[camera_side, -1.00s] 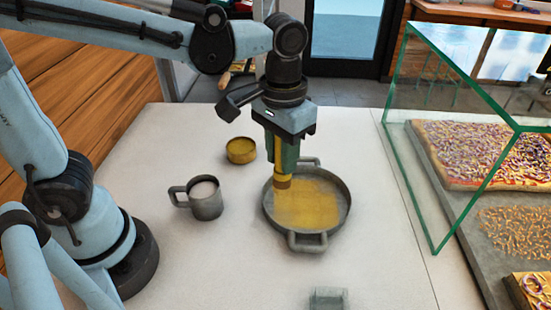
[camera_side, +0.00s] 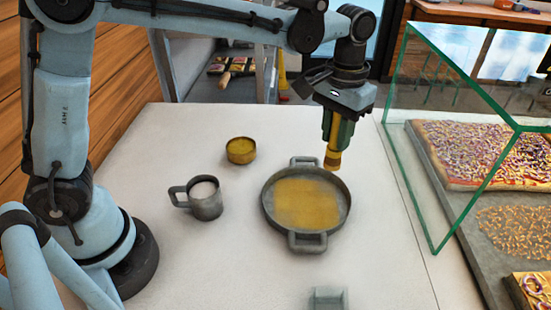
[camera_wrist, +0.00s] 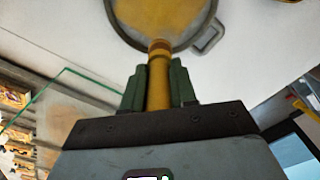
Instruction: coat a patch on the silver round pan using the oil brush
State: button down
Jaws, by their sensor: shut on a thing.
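The silver round pan (camera_side: 268,212) with two loop handles sits on the white counter. A yellow oil patch (camera_side: 307,203) covers much of its floor. My gripper (camera_side: 338,135) is shut on the oil brush (camera_side: 333,158), a yellow brush held pointing down. In the side view the brush tip is raised, over or just beyond the pan's far right rim; I cannot tell exactly which. In the wrist view the brush (camera_wrist: 158,80) is between the green fingers (camera_wrist: 158,88), and the pan (camera_wrist: 187,40) shows beyond its tip. A small yellow oil bowl (camera_side: 240,151) stands to the pan's upper left.
A grey mug (camera_side: 206,201) with white contents stands left of the pan. A glass guard (camera_side: 415,190) and pizza trays (camera_side: 467,245) line the right side. The counter between the mug and the front edge is clear.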

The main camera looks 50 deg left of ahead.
aim_at(335, 166)
jog(key=shift+w+f, duration=0.25)
jog(key=shift+f, duration=3.1)
jog(key=shift+s+a+f, duration=0.25)
jog(key=shift+s+f, duration=0.05)
jog(key=shift+f, duration=0.35)
jog(key=shift+s+a, duration=3.45)
jog(key=shift+s+d, duration=0.55)
jog(key=shift+d, duration=0.15)
jog(key=shift+w+d, duration=3.7)
jog(key=shift+s+d, duration=0.55)
jog(key=shift+s, duration=0.1)
jog(key=shift+s+a, duration=3.45)
jog(key=shift+s+d, duration=0.15)
jog(key=shift+s, duration=0.4)
jog(key=shift+s+d, duration=0.25)
jog(key=shift+w+d, duration=3.7)
jog(key=shift+s+d, duration=0.55)
jog(key=shift+s, duration=0.1)
jog(key=shift+s+a, duration=3.7)
notch_tip(335, 166, up, 8)
